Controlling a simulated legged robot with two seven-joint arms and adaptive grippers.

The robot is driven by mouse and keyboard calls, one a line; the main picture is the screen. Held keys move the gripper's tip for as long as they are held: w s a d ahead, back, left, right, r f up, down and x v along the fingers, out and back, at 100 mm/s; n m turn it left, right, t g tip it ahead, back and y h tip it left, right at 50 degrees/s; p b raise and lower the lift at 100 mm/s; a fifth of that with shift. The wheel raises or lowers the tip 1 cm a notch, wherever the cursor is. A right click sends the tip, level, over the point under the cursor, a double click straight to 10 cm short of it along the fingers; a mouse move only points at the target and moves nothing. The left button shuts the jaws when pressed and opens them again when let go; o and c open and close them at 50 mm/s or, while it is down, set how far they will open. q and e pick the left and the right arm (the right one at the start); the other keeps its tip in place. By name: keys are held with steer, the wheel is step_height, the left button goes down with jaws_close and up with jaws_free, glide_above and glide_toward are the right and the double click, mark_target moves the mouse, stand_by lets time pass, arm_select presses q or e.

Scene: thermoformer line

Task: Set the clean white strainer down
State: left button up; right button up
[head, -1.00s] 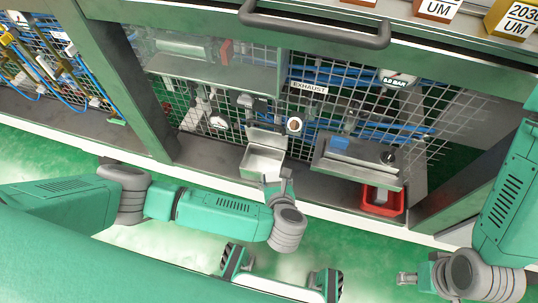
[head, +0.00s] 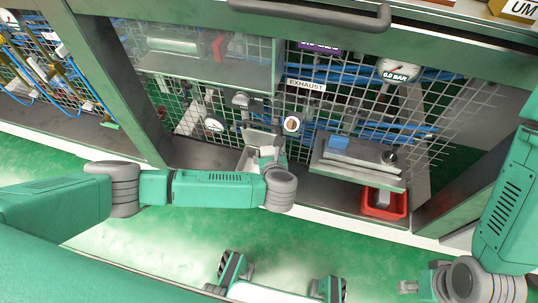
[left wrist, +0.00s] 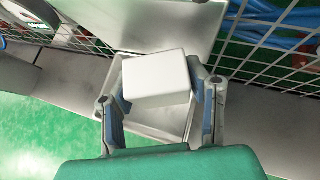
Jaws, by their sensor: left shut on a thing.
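The white strainer (left wrist: 155,78) shows in the left wrist view as a plain white block with rounded edges. My left gripper (left wrist: 160,98) is shut on it, one finger at each side. The strainer is over an open, pale metal box (left wrist: 168,128), whose rim shows around and below it. I cannot tell whether the strainer touches the box floor. In the head view my left gripper (head: 268,162) is at the box (head: 246,160) and hides much of it. My right gripper (head: 408,287) is low at the right, away from the box, its fingers too small to read.
A red bin (head: 372,207) with a grey thing in it stands right of the box, under a metal unit (head: 350,160). Wire mesh, blue hoses and an EXHAUST label (head: 306,85) are behind. A thick post (head: 120,90) stands left. Bare shelf (head: 200,155) lies left of the box.

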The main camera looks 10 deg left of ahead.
arm_select(q)
steer(key=shift+d+f, duration=0.15)
steer(key=shift+a+f+b, duration=0.2)
steer(key=shift+f+b, duration=0.25)
steer(key=shift+b, duration=0.05)
steer(key=o, duration=0.9)
steer(key=shift+o, duration=1.2)
steer(key=shift+d, duration=0.1)
steer(key=shift+r, duration=0.25)
steer(key=p+v, duration=0.6)
steer(key=v, duration=0.6)
steer(key=shift+r, duration=0.4)
